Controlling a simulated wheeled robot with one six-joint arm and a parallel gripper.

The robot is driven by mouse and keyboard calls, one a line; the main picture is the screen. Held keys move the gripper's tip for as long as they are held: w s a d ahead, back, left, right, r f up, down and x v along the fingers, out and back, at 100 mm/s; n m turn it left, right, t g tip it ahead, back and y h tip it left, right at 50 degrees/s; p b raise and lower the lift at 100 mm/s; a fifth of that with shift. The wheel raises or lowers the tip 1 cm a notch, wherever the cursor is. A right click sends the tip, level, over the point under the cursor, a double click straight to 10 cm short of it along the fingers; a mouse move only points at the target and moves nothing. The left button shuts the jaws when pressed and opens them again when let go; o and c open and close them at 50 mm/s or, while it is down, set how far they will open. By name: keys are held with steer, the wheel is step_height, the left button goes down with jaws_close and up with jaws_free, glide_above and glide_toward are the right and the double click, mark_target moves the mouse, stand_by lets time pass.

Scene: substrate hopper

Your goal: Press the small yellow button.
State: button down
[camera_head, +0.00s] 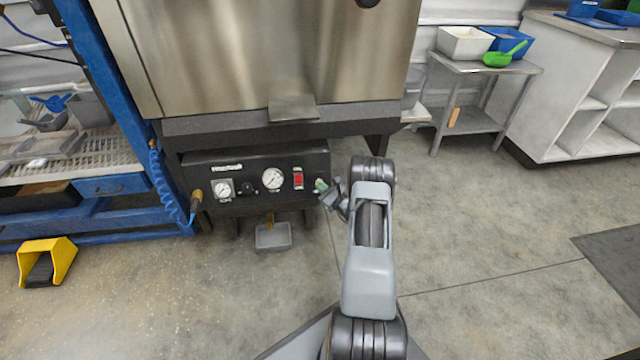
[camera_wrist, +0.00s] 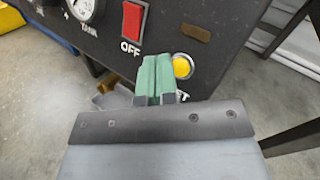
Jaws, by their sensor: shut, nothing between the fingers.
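The small yellow button (camera_wrist: 181,67) sits in a round metal ring on the dark control panel (camera_head: 240,178), below and right of a red switch (camera_wrist: 133,27) marked OFF. My gripper (camera_wrist: 158,72) is shut and empty, its green fingertips just left of the button in the wrist view. I cannot tell whether the fingertips touch the panel. In the head view my gripper (camera_head: 321,186) is at the right end of the panel and hides the button. The red switch also shows there (camera_head: 298,178), left of my gripper.
The panel carries round gauges (camera_head: 272,179) and a black knob (camera_head: 249,188). A large steel hopper (camera_head: 260,60) overhangs it. A grey tray (camera_head: 273,237) is below. A blue rack (camera_head: 100,100) and yellow pedal (camera_head: 47,262) are left.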

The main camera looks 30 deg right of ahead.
steer(key=shift+s+a+r+p, duration=0.3)
steer(key=shift+s+p, duration=0.1)
steer(key=shift+s, duration=0.2)
steer(key=shift+s+a+r+p, duration=0.15)
steer(key=shift+s+a+p, duration=0.2)
steer(key=shift+s, duration=0.3)
steer(key=shift+s+a+r+p, duration=0.25)
steer(key=shift+s+p, duration=0.2)
steer(key=shift+s, duration=0.15)
